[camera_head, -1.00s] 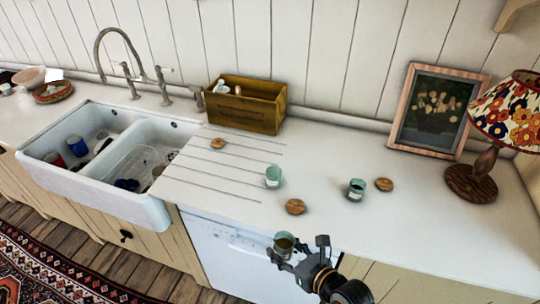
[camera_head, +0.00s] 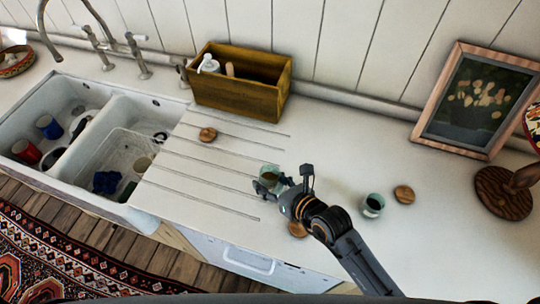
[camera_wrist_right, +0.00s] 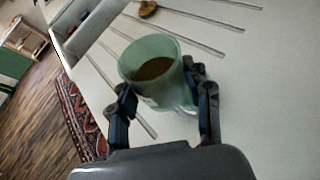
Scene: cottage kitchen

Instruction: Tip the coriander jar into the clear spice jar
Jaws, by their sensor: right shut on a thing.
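My right gripper (camera_head: 284,182) is shut on a greenish glass jar with brown contents, which I take as the coriander jar (camera_head: 267,174). The coriander jar also shows in the right wrist view (camera_wrist_right: 148,62), its open mouth up and the brown contents inside. It is held over the counter where the clear spice jar stood. The clear spice jar is largely hidden behind the held jar and gripper; I cannot tell whether they touch. My left gripper is not in view.
Another glass jar (camera_head: 372,205) with dark contents stands to the right beside a wooden lid (camera_head: 404,194). One lid (camera_head: 298,229) is partly under my arm; another lid (camera_head: 207,134) lies on the grooves. A wooden box (camera_head: 238,98), sink (camera_head: 130,118) and picture frame (camera_head: 480,105) stand around.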

